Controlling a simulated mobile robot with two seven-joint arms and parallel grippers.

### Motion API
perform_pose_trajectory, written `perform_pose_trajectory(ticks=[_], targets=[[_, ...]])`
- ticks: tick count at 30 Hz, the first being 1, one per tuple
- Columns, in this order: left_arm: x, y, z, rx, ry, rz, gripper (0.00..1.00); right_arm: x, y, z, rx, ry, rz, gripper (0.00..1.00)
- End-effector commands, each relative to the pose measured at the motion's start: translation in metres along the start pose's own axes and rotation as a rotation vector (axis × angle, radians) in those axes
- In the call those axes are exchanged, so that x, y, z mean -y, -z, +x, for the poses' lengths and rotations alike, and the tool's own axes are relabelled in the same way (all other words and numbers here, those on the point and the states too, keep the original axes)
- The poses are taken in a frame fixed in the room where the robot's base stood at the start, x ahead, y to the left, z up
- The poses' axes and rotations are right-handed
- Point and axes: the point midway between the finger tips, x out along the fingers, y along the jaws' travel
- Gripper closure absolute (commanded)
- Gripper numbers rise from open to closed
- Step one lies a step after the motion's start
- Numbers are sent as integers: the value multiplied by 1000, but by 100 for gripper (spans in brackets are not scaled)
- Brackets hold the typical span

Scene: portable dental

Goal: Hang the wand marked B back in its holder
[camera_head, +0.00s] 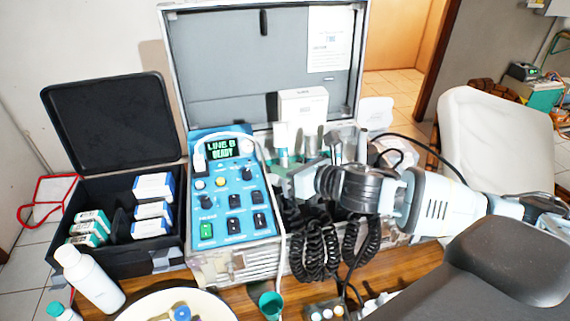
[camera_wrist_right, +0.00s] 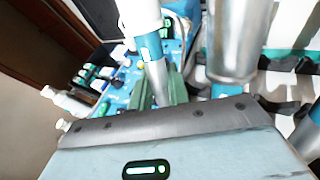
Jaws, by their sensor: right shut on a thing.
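My right gripper (camera_head: 292,182) is over the open case, just right of the blue control panel (camera_head: 232,190). It is shut on a wand (camera_head: 282,145), which stands roughly upright. In the right wrist view the wand (camera_wrist_right: 151,48) has a white upper part, a blue band and a silver lower part between the green fingers (camera_wrist_right: 162,92). I cannot read a letter on it. Other silver wands (camera_head: 335,147) stand just to the right in the case; the holder slots are largely hidden by my gripper and arm. My left gripper is not in view.
The panel display reads LINE B READY. Black coiled cords (camera_head: 315,245) hang over the case front, and a white tube crosses the panel. A black box (camera_head: 150,250) with small cartons stands left. A bottle (camera_head: 90,279), a plate (camera_head: 215,307) and a green cup (camera_head: 270,304) stand in front.

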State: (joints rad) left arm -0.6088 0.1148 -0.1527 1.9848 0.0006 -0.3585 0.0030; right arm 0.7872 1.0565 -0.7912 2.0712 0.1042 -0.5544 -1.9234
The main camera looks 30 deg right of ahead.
Motion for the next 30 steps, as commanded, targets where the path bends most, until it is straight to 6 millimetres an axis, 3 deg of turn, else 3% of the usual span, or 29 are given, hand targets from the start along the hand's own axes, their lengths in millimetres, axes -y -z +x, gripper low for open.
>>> perform_pose_trajectory(ticks=[14,30], targets=[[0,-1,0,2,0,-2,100,0,2,0,0,0,0,100],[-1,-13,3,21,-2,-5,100,0,21,0,-2,-1,1,100]])
